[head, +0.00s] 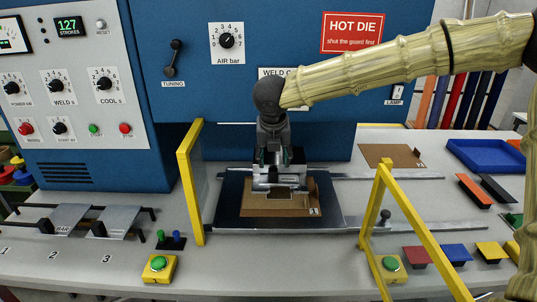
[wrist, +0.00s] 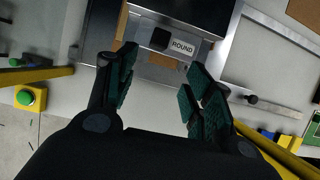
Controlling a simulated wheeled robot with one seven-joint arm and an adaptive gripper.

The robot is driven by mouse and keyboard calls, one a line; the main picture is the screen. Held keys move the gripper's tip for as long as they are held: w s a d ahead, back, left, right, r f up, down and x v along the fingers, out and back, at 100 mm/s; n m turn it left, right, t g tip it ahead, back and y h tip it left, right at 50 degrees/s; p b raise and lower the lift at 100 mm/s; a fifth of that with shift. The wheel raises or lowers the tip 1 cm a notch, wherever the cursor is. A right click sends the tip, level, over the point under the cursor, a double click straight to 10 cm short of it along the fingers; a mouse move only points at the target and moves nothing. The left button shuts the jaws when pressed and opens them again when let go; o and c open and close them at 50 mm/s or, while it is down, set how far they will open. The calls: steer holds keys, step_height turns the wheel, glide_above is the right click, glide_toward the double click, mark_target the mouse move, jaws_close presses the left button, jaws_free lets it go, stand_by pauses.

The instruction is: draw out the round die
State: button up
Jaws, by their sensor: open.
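The round die (wrist: 182,46) is a metal plate with a white "ROUND" label and a black block (wrist: 160,39) at its front. It sits in the welder, above a brown card (wrist: 160,60). In the head view the die (head: 279,182) shows as a pale metal part, partly hidden by my gripper (head: 279,157). My gripper (wrist: 162,68) is open and empty in the wrist view. Its fingers are spread to the left and right, in front of the die's labelled edge. I see no contact with the die; the exact gap is hard to tell.
Yellow guard frames (head: 189,165) (head: 383,190) stand left and right of the die. A rack at the left holds metal plates (head: 70,218) (head: 120,217). Green buttons (head: 158,263) (head: 391,263) sit in front. A blue tray (head: 484,150) and coloured pieces lie right.

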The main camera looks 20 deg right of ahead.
mark_target(273, 173)
steer(key=shift+m, duration=0.3)
steer(key=shift+w+p+x, duration=0.15)
steer(key=shift+p+x, duration=0.65)
steer(key=shift+x, duration=1.65)
steer(key=shift+w+p+x, duration=0.1)
steer(key=shift+p+x, duration=0.7)
steer(key=shift+x, duration=1.65)
steer(key=shift+a+r, duration=0.1)
steer(key=shift+a, duration=0.05)
steer(key=shift+c, duration=0.4)
jaws_close()
steer(key=shift+r, duration=0.1)
